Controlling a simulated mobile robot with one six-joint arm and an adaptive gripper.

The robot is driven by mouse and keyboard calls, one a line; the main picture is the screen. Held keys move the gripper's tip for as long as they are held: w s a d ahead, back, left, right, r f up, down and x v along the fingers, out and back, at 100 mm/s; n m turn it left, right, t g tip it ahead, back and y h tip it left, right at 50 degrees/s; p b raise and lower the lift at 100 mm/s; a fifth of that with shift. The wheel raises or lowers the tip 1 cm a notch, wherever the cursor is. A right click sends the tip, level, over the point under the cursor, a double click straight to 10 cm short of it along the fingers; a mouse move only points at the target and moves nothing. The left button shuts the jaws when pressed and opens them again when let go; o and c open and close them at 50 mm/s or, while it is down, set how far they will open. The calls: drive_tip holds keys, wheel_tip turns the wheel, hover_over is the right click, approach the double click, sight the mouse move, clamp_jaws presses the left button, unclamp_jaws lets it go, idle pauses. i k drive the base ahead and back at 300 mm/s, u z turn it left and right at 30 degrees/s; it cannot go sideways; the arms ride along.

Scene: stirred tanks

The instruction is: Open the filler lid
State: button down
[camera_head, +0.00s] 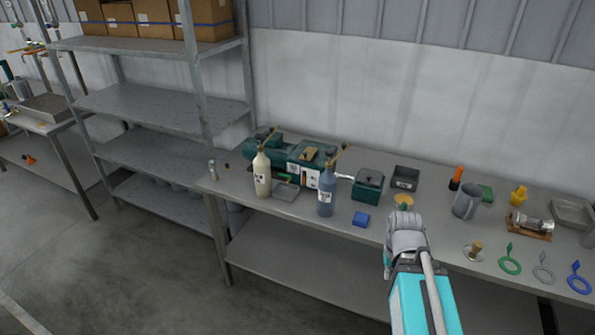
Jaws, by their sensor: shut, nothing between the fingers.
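No part is clearly marked as the filler lid. A dark green machine (300,158) stands at the back of the workbench, with a tan piece on top. A dark green box (368,185) with a flat closed top stands to its right, with a pale handle-like bar at its left side. I cannot tell which of these bears the filler lid. My gripper (404,216) is at the end of my arm over the bench's front edge, right of and nearer than the green box. It is shut and empty, apart from both; its fingertips are hard to make out.
Rings lie at right. A metal shelf (165,105) rises at left.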

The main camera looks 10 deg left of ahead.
sight(310, 151)
drive_tip(key=k, duration=0.1)
drive_tip(key=u, duration=0.15)
drive_tip(key=i, duration=1)
